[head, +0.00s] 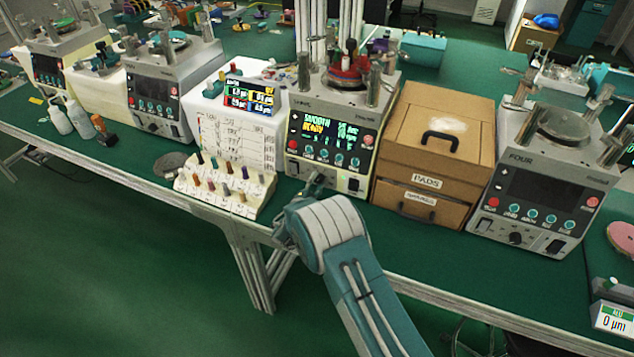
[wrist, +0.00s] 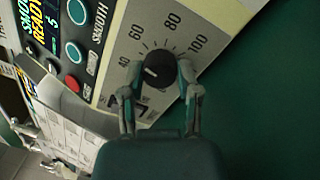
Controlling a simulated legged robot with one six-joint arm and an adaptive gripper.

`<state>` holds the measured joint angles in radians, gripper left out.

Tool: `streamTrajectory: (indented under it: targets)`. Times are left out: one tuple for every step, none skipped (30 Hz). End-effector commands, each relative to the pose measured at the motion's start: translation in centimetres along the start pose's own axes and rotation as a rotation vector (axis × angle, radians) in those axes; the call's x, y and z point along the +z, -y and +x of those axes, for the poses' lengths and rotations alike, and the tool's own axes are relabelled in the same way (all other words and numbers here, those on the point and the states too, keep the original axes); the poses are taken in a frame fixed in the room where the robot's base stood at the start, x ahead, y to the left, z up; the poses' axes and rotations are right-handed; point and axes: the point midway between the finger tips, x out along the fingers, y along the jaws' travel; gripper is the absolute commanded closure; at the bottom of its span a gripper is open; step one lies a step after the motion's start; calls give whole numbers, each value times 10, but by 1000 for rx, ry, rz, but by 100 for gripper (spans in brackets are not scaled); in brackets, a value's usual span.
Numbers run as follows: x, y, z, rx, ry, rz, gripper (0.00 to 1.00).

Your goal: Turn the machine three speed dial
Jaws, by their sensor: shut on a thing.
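Machine three (head: 330,120) stands mid-bench with its screen lit, reading "SMOOTH READY". In the wrist view its black speed dial (wrist: 156,69) sits on a pale panel with printed numbers 40, 60, 80 and 100 around it. The dial's white mark is on the side of the 40. My gripper (wrist: 160,74) is shut on the dial, one finger on each side. In the head view my gripper (head: 314,184) is at the lower front of machine three, and the dial is hidden there.
A wooden box (head: 432,150) labelled PADS stands right of machine three, with machine four (head: 548,180) beyond it. Left are a rack of coloured pegs (head: 222,190) and a small lit display (head: 250,95). The bench's front edge runs below my gripper.

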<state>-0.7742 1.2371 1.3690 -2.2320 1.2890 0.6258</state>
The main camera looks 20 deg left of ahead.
Motion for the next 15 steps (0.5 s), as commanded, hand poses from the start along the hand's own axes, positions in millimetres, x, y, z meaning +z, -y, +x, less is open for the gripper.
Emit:
streamTrajectory:
  targets:
    - [-4, 6, -3, -10, -11, 22, 100]
    - [-4, 6, -3, -11, -10, 41, 100]
    - [-4, 6, -3, -12, -8, 63, 100]
    - [-4, 6, -3, -13, -8, 80, 100]
    - [-4, 6, -3, -14, -7, 94, 100]
    - [-4, 6, -3, -15, -6, 113, 100]
    - [-4, 6, -3, -15, -5, 125, 100]
    - [-4, 6, -3, -16, -4, 136, 100]
    - [-4, 6, -4, -17, -4, 149, 100]
    - [-4, 6, -4, -17, -3, 157, 100]
    - [-4, 6, -4, -18, -3, 166, 100]
    - [-4, 6, -4, -18, -2, 174, 100]
    - [-4, 6, -4, -18, -2, 179, 100]
    - [-4, 6, -4, -19, -2, 184, 100]
    - [-4, 6, -4, -19, -2, 189, 100]
